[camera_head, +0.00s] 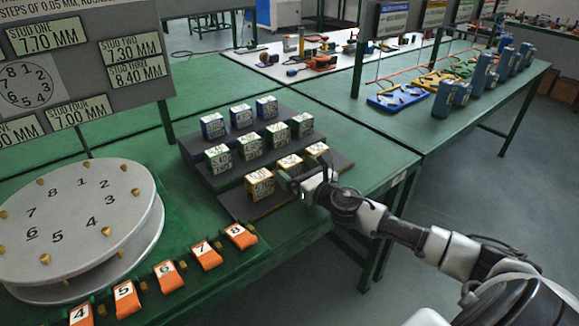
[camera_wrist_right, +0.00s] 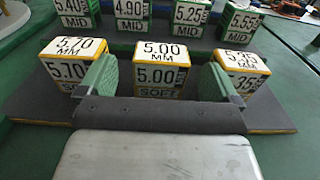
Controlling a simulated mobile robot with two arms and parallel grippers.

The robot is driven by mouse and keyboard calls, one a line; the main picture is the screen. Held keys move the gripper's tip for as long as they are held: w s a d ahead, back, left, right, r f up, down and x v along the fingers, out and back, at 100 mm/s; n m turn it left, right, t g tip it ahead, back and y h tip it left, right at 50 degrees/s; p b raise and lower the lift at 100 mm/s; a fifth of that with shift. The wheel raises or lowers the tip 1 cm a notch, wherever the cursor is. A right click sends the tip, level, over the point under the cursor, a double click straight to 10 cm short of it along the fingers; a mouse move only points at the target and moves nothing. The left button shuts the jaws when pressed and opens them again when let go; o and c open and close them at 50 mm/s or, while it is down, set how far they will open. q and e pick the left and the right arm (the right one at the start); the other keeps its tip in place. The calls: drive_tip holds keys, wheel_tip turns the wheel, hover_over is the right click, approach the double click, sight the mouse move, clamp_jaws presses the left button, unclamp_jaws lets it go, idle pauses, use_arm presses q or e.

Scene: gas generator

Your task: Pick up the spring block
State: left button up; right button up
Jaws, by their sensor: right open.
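Small labelled spring blocks stand in rows on a dark stepped rack (camera_head: 232,205). The front row has yellow-edged blocks. In the right wrist view, the middle one is the 5.00 MM SOFT block (camera_wrist_right: 159,70), with the 5.70 block (camera_wrist_right: 70,62) to its left and the 5.35 block (camera_wrist_right: 238,70) to its right. My right gripper (camera_wrist_right: 156,82) is open, its green-padded fingers on either side of the 5.00 block, with gaps visible. In the head view my right gripper (camera_head: 298,185) is at the front row, partly hiding it. My left gripper is out of view.
Green-edged MID blocks (camera_wrist_right: 187,18) stand behind the front row, and blue-edged blocks (camera_head: 240,116) on the top step. A numbered round plate (camera_head: 85,215) and orange numbered tags (camera_head: 205,255) are at left. Another bench holds blue parts (camera_head: 400,98).

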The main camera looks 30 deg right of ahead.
sight(286, 158)
drive_tip(key=shift+w+r, duration=0.2)
drive_tip(key=shift+w, duration=0.25)
drive_tip(key=w, duration=0.3)
drive_tip(key=shift+w+a+r+p, duration=0.1)
drive_tip(key=shift+w+r+p, duration=0.05)
drive_tip(key=shift+w+p, duration=0.15)
drive_tip(key=shift+w, duration=0.45)
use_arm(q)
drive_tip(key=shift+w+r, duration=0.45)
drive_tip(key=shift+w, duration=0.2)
use_arm(e)
drive_tip(key=shift+c, duration=0.4)
drive_tip(key=c, duration=1)
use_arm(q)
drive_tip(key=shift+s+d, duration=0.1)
use_arm(e)
drive_tip(key=shift+c, duration=0.5)
drive_tip(key=shift+r, duration=0.1)
